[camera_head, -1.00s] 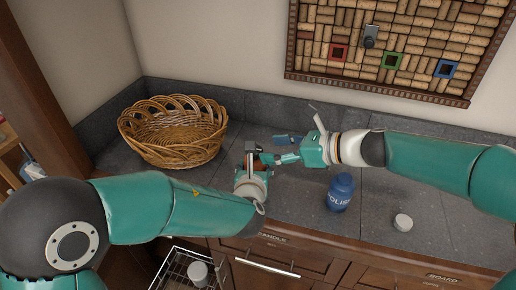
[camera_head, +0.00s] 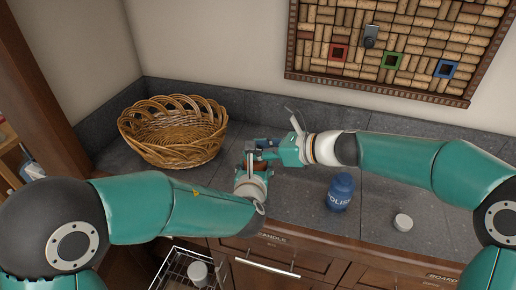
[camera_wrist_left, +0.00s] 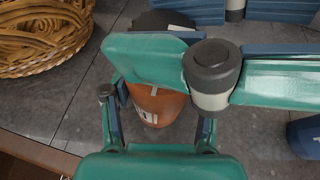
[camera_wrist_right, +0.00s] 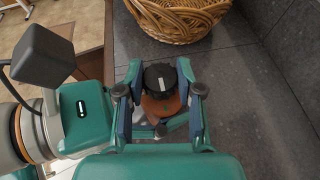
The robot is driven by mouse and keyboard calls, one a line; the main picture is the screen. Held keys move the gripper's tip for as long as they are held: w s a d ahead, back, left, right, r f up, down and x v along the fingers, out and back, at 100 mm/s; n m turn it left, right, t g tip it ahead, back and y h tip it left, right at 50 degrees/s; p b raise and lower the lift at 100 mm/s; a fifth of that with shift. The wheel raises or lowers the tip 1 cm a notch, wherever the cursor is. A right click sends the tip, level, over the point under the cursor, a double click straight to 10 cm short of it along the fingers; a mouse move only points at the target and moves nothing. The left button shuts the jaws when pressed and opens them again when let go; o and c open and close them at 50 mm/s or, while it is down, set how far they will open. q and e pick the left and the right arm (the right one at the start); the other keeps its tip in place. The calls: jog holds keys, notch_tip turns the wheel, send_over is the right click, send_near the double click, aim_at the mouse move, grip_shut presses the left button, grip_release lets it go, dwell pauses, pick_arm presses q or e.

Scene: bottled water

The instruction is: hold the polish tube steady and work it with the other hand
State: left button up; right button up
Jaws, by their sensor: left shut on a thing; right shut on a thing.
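An orange-brown tube (camera_wrist_left: 152,106) with a black cap (camera_wrist_right: 160,77) is held between my two grippers above the counter. My left gripper (camera_head: 254,166) is shut on the tube's orange-brown body, which partly shows in the right wrist view (camera_wrist_right: 158,108). My right gripper (camera_head: 268,150) is shut on the black cap, its fingers on both sides of it. In the head view the grippers hide most of the tube.
A wicker basket (camera_head: 172,148) stands at the back left of the counter. A small white round lid (camera_head: 403,222) lies right of the blue bottle. A wire rack (camera_head: 178,272) with a white item sits below the front edge. The front-right counter is mostly clear.

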jog(key=shift+c, duration=0.8)
jog(key=shift+w+r+n+g+y, duration=0.1)
jog(key=shift+w+n+g+y, duration=0.1)
jog(key=shift+n+g+y, duration=0.15)
jog(key=n+g+y, duration=0.1)
jog(key=n+g, duration=0.4)
jog(key=shift+w, duration=0.2)
jog(key=shift+w+n+g+h, duration=0.1)
jog(key=shift+n+g+h, duration=0.05)
jog(key=shift+n+g, duration=0.65)
jog(key=shift+w+n+g+h, duration=0.1)
jog(key=shift+n+g, duration=0.35)
jog(key=shift+g, duration=0.5)
jog(key=shift+s+n+g, duration=0.3)
jog(key=shift+n+g, duration=0.1)
jog(key=shift+g, duration=0.1)
jog(key=o, duration=1.2)
jog(key=shift+w+r+m+t, duration=0.1)
jog(key=shift+w+m+t, duration=0.05)
jog(key=shift+m+t, duration=0.3)
